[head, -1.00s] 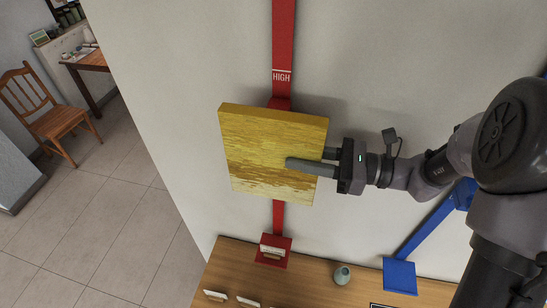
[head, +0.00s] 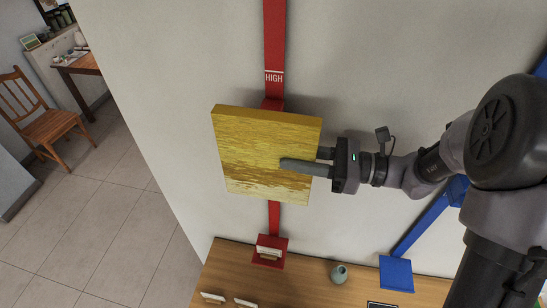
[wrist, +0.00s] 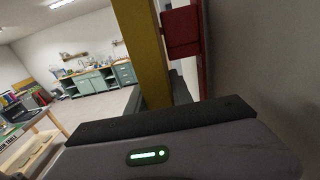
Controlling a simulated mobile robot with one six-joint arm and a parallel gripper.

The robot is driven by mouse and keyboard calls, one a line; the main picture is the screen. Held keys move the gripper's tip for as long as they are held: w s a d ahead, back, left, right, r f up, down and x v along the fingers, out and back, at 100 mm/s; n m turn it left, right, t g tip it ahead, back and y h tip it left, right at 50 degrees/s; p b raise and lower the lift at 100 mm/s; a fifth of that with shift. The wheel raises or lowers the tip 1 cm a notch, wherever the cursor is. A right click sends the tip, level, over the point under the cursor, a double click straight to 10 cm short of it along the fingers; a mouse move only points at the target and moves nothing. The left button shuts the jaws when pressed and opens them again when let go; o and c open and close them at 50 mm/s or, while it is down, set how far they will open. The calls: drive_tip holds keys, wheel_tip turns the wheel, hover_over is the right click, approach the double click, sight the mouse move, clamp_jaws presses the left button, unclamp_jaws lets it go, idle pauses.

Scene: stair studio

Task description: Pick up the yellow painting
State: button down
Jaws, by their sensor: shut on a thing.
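The yellow painting (head: 262,145) is a thick square panel, yellow above and paler with brown streaks along its lower part. It is in front of the red vertical strip (head: 275,50) on the wall, just below the HIGH mark. My gripper (head: 308,160) comes from the right and is shut on the painting's right edge, one finger across its front and the other behind. In the wrist view the painting's yellow edge (wrist: 145,50) stands upright beside a red bracket (wrist: 183,32). I cannot tell whether the painting still touches the bracket.
Below is a wooden table (head: 225,270) with a small grey-green vase (head: 339,273), a red stand (head: 270,252) and a blue stand (head: 396,274). A blue strip (head: 430,222) slants at right. Open tiled floor (head: 105,220) and a wooden chair (head: 45,120) are at left.

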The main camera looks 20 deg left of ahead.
sight(297, 145)
wheel_tip(297, 145, up, 4)
drive_tip(key=shift+s+f+b, duration=0.1)
drive_tip(key=shift+f+b, duration=0.1)
drive_tip(key=shift+b, duration=0.25)
drive_tip(key=s+d+b, duration=0.1)
drive_tip(key=s+d, duration=0.2)
drive_tip(key=s, duration=0.4)
drive_tip(key=s+d+r+b, duration=0.1)
drive_tip(key=s+d, duration=0.3)
drive_tip(key=s, duration=0.3)
drive_tip(key=shift+s+r, duration=0.15)
drive_tip(key=shift+r, duration=0.05)
